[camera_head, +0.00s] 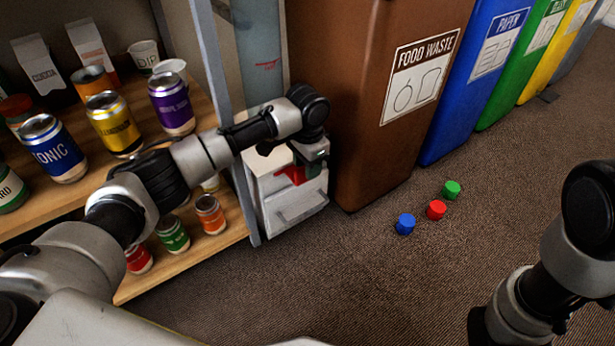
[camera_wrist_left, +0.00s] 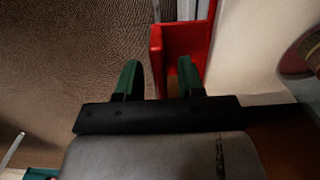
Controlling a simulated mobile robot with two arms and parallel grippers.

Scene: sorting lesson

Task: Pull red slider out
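The red slider (camera_head: 291,174) is on the front of a white box (camera_head: 292,205) beside the shelf. In the left wrist view the red slider (camera_wrist_left: 188,28) has an upright wall on its left side. My left gripper (camera_head: 312,158) is at the slider, with part of the slider hidden behind it in the head view. In the left wrist view its two green fingers (camera_wrist_left: 158,72) are apart, one on each side of that wall, with gaps visible. Part of my right arm shows at the lower right of the head view; its gripper is not visible.
A shelf (camera_head: 190,259) with several cans and cartons stands on the left. A brown food waste bin (camera_head: 355,120) is close right of the white box, then a blue paper bin (camera_head: 470,100). Blue (camera_head: 405,224), red (camera_head: 436,209) and green (camera_head: 451,190) pieces lie on open carpet.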

